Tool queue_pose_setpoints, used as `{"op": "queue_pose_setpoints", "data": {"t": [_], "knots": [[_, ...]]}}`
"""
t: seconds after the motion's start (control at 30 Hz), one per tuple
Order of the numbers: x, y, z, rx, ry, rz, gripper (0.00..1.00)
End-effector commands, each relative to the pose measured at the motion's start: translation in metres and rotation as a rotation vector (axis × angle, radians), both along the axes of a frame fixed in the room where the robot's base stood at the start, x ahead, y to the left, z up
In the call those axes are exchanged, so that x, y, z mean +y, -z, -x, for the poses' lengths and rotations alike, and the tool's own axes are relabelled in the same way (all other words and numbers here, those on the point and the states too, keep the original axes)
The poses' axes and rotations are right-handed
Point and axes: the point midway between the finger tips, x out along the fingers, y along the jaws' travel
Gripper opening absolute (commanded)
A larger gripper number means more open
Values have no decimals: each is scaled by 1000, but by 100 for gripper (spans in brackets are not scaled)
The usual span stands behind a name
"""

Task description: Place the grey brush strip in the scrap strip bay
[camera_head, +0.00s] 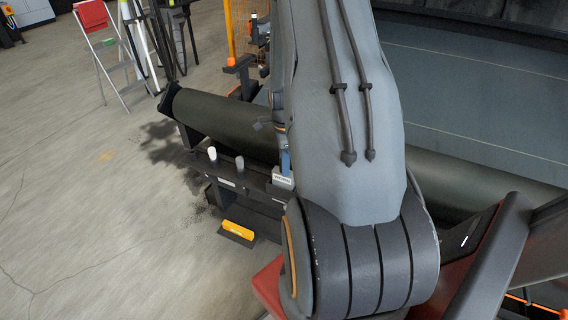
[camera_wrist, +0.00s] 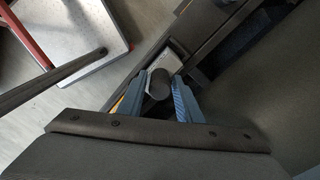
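In the wrist view, the two blue fingers of my gripper (camera_wrist: 160,78) sit against both sides of a dark grey rounded piece, which looks like the grey brush strip (camera_wrist: 158,86). Its far end lies over a pale grey surface (camera_wrist: 170,58); I cannot tell whether it touches. In the head view my arm hides most of the gripper; a bit of blue finger (camera_head: 286,163) shows just above a small white label (camera_head: 283,181) on the dark rack. The label is too small to read, so I cannot tell whether it marks the scrap strip bay.
A white-topped piece (camera_head: 212,154) and a grey-topped piece (camera_head: 239,163) stand on the dark rack (camera_head: 228,181). A yellow piece (camera_head: 238,229) lies on a low dark tray. A large dark roll (camera_head: 225,120) runs behind. A red-topped stepladder (camera_head: 95,25) stands at back left; left floor is clear.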

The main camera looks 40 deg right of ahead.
Motion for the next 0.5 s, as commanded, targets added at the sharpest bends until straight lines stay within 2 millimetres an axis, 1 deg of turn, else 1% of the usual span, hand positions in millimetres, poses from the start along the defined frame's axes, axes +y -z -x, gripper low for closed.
{"op": "queue_pose_setpoints", "data": {"t": [0.27,0.37,0.5], "knots": [[0,-2,0,0,0,0,31],[0,-7,-1,-2,0,1,31],[-1,-23,-1,-3,0,2,31]]}}
